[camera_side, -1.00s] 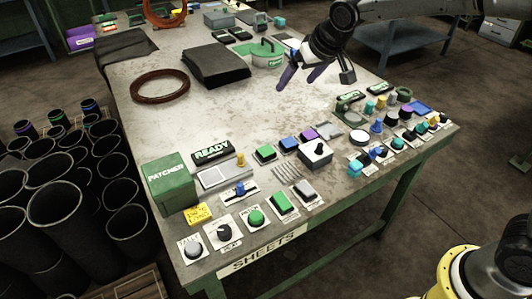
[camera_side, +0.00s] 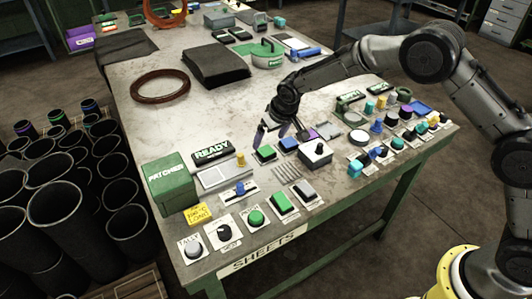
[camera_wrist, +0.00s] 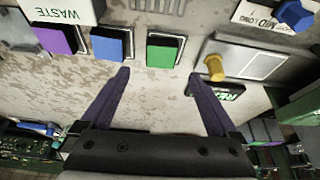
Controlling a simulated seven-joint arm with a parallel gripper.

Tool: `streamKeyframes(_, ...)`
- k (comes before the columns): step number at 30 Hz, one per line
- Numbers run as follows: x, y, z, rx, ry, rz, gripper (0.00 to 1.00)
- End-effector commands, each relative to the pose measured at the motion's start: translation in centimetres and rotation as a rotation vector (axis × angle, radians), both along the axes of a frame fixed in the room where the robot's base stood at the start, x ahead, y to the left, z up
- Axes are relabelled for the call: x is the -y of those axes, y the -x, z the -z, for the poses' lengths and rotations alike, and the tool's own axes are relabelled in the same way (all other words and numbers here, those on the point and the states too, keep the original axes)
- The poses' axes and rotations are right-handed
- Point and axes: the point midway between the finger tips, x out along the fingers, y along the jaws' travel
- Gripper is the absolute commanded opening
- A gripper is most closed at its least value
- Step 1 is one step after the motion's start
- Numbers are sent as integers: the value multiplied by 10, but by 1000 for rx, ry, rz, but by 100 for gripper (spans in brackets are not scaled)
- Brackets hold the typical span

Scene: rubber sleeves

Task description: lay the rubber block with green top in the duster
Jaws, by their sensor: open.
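The rubber block with green top (camera_side: 265,153) sits on a small pale plate on the table, left of a blue-topped block. In the wrist view the green-topped block (camera_wrist: 162,52) lies just beyond my fingertips, roughly between their lines. My gripper (camera_side: 280,136) is open and empty above the table beside this row; its two purple fingers (camera_wrist: 158,76) are spread apart in the wrist view. A green, handled container (camera_side: 268,54) stands at the back of the table; I cannot tell whether it is the duster.
Blue (camera_side: 289,144) and purple (camera_wrist: 55,39) blocks stand close beside the green one.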

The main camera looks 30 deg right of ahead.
Motion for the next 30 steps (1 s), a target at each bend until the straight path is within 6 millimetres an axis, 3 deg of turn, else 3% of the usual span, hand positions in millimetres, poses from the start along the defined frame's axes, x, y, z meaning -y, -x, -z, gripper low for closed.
streamKeyframes(12,-2,-11,48,-1,1,0,95)
streamKeyframes(21,-2,-13,52,0,1,0,95)
streamKeyframes(30,-2,-12,51,0,1,0,43)
